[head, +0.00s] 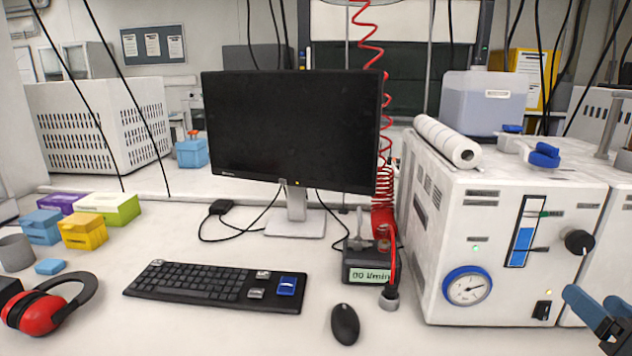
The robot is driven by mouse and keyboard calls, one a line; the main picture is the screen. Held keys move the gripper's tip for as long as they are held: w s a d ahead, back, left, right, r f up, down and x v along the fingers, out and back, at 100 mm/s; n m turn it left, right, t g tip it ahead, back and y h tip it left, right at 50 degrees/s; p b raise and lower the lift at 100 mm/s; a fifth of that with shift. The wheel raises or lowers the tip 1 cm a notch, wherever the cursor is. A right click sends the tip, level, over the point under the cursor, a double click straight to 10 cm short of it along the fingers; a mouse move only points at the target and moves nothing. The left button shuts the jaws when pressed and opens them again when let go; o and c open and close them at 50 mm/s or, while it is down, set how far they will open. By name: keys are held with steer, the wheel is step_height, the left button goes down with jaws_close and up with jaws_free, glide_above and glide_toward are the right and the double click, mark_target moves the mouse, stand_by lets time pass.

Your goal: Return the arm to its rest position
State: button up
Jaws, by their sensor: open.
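My gripper (592,299) shows at the lower right edge of the head view, as two blue fingers with a gap between them. It is open, and nothing shows between the fingers. It is in front of the lower right part of the white reactor unit (452,246), near the unit's black switch. I cannot tell whether it touches anything. The rest of my arm is out of the picture.
The white unit carries a round gauge (467,287), a black knob (578,242) and a paper roll (447,142). A monitor (292,130), keyboard (215,285), mouse (345,324) and red ear muffs (45,304) occupy the bench. Bare bench lies in front of the keyboard.

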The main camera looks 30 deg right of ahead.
steer(key=s+a+f+n+y, duration=0.25)
steer(key=a+f, duration=0.35)
steer(key=a, duration=0.4)
steer(key=s+a+f+n+y, duration=0.1)
steer(key=s+a+n+y, duration=0.2)
steer(key=s+a, duration=0.3)
steer(key=s+a+f+n+y, duration=0.1)
steer(key=s+a+n+y, duration=0.2)
steer(key=a, duration=1.2)
steer(key=s, duration=0.3)
steer(key=shift+s+f, duration=0.4)
steer(key=shift+n, duration=0.25)
